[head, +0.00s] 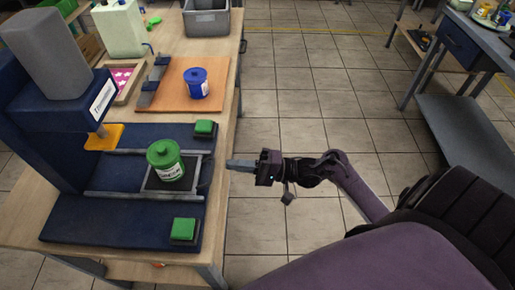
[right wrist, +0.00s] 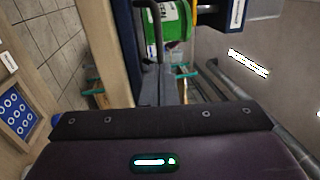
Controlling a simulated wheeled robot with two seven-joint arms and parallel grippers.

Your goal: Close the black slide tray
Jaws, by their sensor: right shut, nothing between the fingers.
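The black slide tray (head: 188,181) sits between two grey rails on the blue machine at the left of the head view, extended toward the table's edge. A green canister (head: 166,166) with a white label stands upright on it. My right gripper (head: 231,164) is shut and empty, pointing left just off the tray's front end; a small gap shows in the head view. In the right wrist view, its fingers (right wrist: 159,88) are together near a dark handle-like bar, with the green canister (right wrist: 172,22) beyond. My left gripper is not in view.
Green buttons (head: 205,128) on black bases flank the tray. An orange board (head: 190,85) with a blue canister (head: 198,84) lies farther back. A grey bin (head: 207,18) stands at the far end. The tiled floor right of the table is open.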

